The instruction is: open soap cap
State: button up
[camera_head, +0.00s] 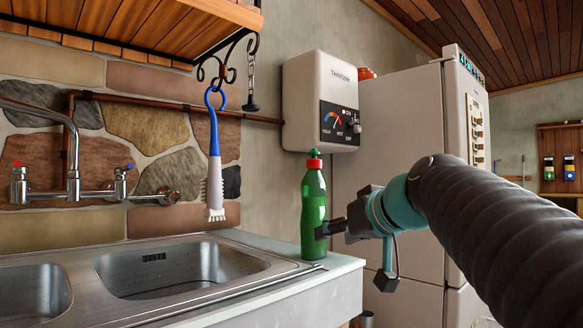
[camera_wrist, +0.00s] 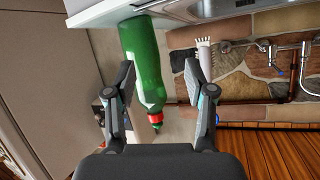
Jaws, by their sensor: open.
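A green soap bottle (camera_head: 314,205) stands upright on the counter at the right end of the sink. In the wrist view the bottle (camera_wrist: 141,60) appears upside down, with the red cap (camera_wrist: 155,117) pointing towards my gripper. My gripper (camera_head: 328,229) is at the bottle's right side in the head view, below the cap. In the wrist view my gripper (camera_wrist: 160,80) is open, with one finger on each side of the bottle. I cannot tell whether a finger touches it.
A steel sink (camera_head: 180,268) lies left of the bottle. A blue and white brush (camera_head: 215,165) hangs from a hook above the sink. A white water heater (camera_head: 320,100) is on the wall behind, and a fridge (camera_head: 395,130) stands to the right.

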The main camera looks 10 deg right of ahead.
aim_at(317, 152)
jog(key=w+d+r+n+t+y+b, duration=0.1)
jog(key=w+d+r+t, duration=0.15)
jog(key=r, duration=0.55)
jog(key=w+d+r+n+t+y+b, duration=0.1)
jog(key=w+d+r+t, duration=0.15)
jog(key=r, duration=0.55)
jog(key=shift+g, duration=0.4)
jog(key=p+x, duration=0.1)
jog(key=x, duration=0.3)
jog(key=p+x, duration=0.1)
jog(key=x, duration=0.4)
jog(key=p+x, duration=0.2)
jog(key=x, duration=0.3)
jog(key=shift+a+f, duration=0.2)
jog(key=shift+a, duration=0.15)
grip_shut()
